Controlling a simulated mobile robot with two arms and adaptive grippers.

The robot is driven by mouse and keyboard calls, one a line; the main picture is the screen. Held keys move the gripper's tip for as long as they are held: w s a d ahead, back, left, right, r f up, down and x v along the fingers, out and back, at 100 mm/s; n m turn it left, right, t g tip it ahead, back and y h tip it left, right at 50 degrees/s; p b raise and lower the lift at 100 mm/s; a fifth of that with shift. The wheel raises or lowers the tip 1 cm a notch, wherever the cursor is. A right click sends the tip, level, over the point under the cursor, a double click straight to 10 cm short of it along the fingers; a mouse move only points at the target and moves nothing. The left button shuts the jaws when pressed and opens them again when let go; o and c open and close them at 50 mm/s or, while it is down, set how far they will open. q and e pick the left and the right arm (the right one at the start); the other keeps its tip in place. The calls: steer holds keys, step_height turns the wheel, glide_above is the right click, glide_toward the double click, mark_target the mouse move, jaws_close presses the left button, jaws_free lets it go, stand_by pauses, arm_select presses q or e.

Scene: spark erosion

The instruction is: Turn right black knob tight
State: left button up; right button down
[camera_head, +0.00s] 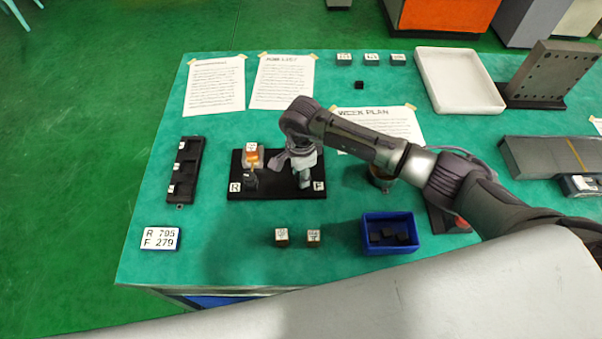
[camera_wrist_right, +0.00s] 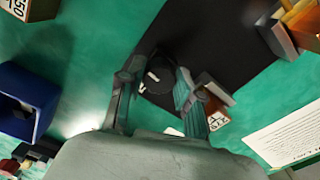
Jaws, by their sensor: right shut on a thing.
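A black base plate (camera_head: 275,189) lies on the green table, with an R label at its left front and an F label at its right front. My right gripper (camera_head: 304,172) comes down over the right part of the plate, near the F label. In the right wrist view my gripper (camera_wrist_right: 157,88) has its two fingers on either side of a round black knob (camera_wrist_right: 159,76) and is shut on it. In the head view the gripper hides this knob. An orange and clear block (camera_head: 254,156) and a dark upright part (camera_head: 250,180) stand on the plate's left half. My left gripper is not in view.
A blue bin (camera_head: 366,247) with dark pieces stands front right, and two small labelled blocks (camera_head: 282,238) stand beside it. A black rack (camera_head: 196,146) lies left. A card (camera_head: 160,238) reads R 705, F 279. A white tray (camera_head: 417,62) and printed sheets (camera_head: 216,84) lie behind.

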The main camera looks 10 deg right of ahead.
steer(key=m+b, duration=0.2)
steer(key=m, duration=0.3)
steer(key=shift+w+f+b, duration=0.1)
steer(key=shift+w+b, duration=0.05)
steer(key=shift+b, duration=0.2)
steer(key=m+b, duration=0.2)
steer(key=m, duration=0.3)
steer(key=shift+m, duration=0.3)
steer(key=m+b, duration=0.2)
steer(key=m, duration=0.3)
steer(key=shift+d+m, duration=0.1)
steer(key=shift+m, duration=0.2)
steer(key=m, duration=0.4)
steer(key=shift+m+b, duration=0.3)
steer(key=shift+b, duration=0.1)
steer(key=c, duration=0.8)
jaws_free()
steer(key=shift+o, duration=0.2)
